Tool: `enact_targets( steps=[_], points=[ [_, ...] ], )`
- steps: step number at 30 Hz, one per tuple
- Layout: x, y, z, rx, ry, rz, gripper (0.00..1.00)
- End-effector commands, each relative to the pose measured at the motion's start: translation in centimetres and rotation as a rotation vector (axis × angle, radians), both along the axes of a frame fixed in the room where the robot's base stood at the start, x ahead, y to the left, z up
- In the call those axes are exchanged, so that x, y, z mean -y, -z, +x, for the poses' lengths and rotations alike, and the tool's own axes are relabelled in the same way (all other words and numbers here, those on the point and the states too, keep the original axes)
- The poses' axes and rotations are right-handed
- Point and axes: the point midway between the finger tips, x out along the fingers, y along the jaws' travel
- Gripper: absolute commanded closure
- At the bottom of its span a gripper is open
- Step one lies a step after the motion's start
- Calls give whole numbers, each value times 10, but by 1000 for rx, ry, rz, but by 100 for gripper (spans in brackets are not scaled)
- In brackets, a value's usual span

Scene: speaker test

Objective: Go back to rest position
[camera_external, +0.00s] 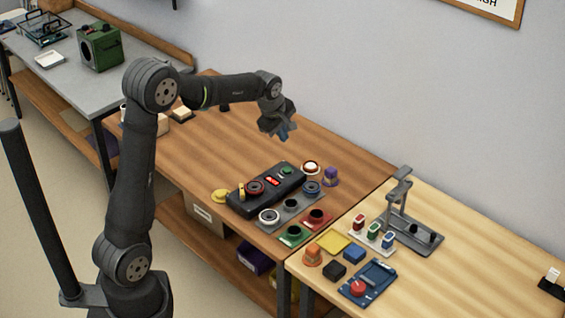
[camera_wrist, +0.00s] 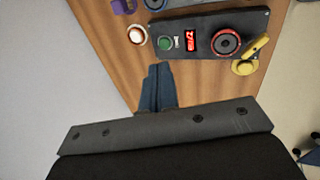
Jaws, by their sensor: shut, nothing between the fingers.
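My gripper (camera_external: 287,134) hangs above the middle of the brown wooden table (camera_external: 240,128) in the external view, clear of everything below it. Its fingers point down and are shut with nothing between them. In the wrist view the blue-grey fingers of my gripper (camera_wrist: 158,88) are together, over the bare tabletop beside the black test box. My arm is raised and reaches to the right from its base at the lower left.
The black test box (camera_external: 262,192) with buttons and a red display stands below and in front of my gripper. Speaker parts sit on a grey tray (camera_external: 288,216). A lighter table (camera_external: 415,285) holds a grey stand (camera_external: 410,228) and blocks. The tabletop left of the box is mostly clear.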

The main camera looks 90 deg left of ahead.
Motion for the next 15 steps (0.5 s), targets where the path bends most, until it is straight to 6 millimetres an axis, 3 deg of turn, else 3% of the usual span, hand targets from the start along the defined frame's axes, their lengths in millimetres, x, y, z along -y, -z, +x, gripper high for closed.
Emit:
enact_targets(
  steps=[10,15],
  points=[
    [3,-33,-11,-126,-24,125,100],
    [-12,5,-8,-126,-25,116,100]
  ],
)
